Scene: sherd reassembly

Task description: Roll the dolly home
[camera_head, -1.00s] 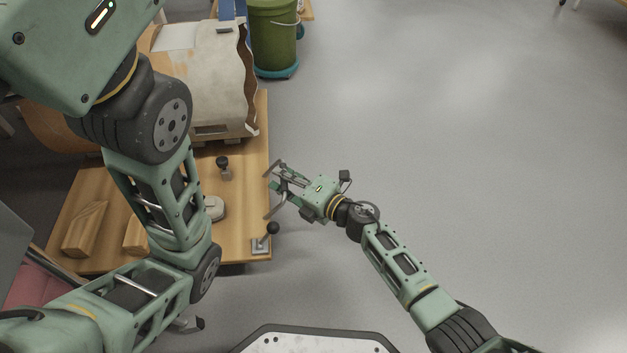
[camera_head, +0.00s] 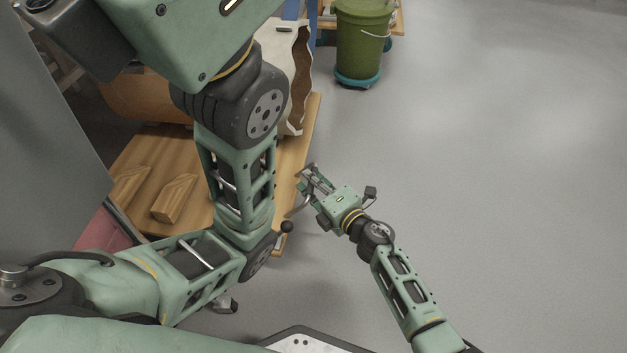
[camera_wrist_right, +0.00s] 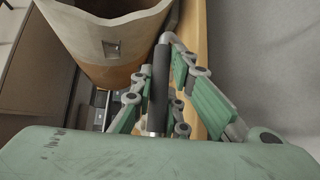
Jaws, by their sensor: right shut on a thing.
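The dolly appears to be the low wooden platform (camera_head: 313,112) at left centre in the head view. Its bare edge also shows in the wrist view (camera_wrist_right: 201,35). A big pale and brown clay vessel (camera_head: 300,75) stands on it, open end up in the wrist view (camera_wrist_right: 120,68). My right gripper (camera_head: 303,190) is at the platform's right edge. In the wrist view it is shut on a dark handle (camera_wrist_right: 159,85) with a metal end. My left arm crosses over the platform and hides much of it.
A green bucket (camera_head: 359,40) on a teal base stands at the top centre. Wooden wedge blocks (camera_head: 174,199) lie on the platform's left part. A grey panel (camera_head: 45,140) stands at left. Open grey floor fills the right.

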